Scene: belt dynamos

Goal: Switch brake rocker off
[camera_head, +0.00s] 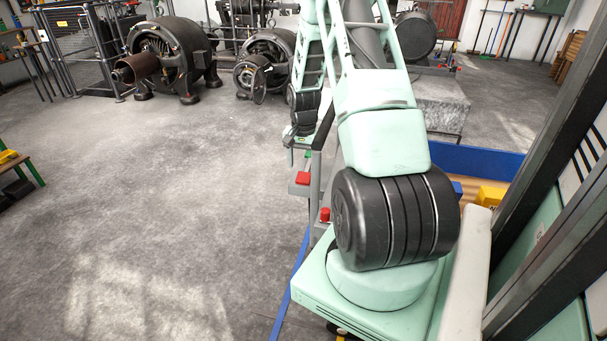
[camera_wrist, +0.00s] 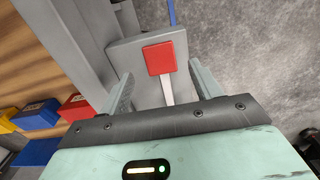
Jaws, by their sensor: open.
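A red square paddle (camera_wrist: 161,58) on a pale stem stands out from a grey box (camera_wrist: 128,52) in the wrist view. I take it to be the brake rocker, but no label shows. My gripper (camera_wrist: 161,70) is open, with one finger on each side of the paddle and stem and a gap on both sides. Nothing is held. In the head view a red piece (camera_head: 303,178) sits on a grey mount below the end of my arm, and a second red piece (camera_head: 324,214) is nearer. My fingers are not clear there.
A wooden surface (camera_wrist: 30,65) with a red bin (camera_wrist: 75,106), a blue bin (camera_wrist: 37,116) and a yellow bin lies left in the wrist view. Dark dynamos (camera_head: 172,55) stand at the back. The grey floor (camera_head: 170,190) at left is clear.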

